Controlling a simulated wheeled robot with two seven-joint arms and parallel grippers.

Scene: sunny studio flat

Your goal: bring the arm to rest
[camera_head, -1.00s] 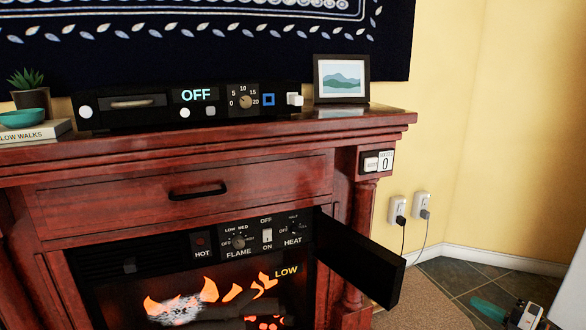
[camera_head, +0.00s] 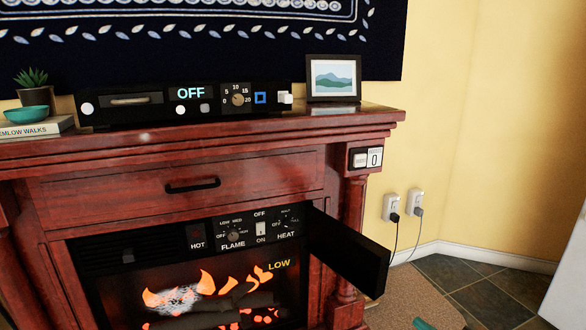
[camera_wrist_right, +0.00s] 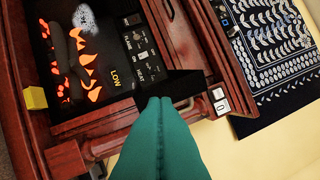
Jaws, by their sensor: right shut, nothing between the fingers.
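My right gripper (camera_head: 422,324) shows only as a small teal piece at the bottom edge of the head view, right of the fireplace. In the right wrist view its teal fingers (camera_wrist_right: 160,100) lie together, shut and empty. In that view the fingertips overlap the open black door (camera_wrist_right: 185,84); I cannot tell whether they touch it. My left gripper cannot be made out.
The red wood fireplace (camera_head: 265,178) fills the left and middle. Its open black door (camera_head: 345,248) sticks out at the right. A black device (camera_head: 140,112) reading OFF and a picture frame (camera_head: 333,101) stand on the mantel. Two plugged sockets (camera_head: 391,206) are on the yellow wall.

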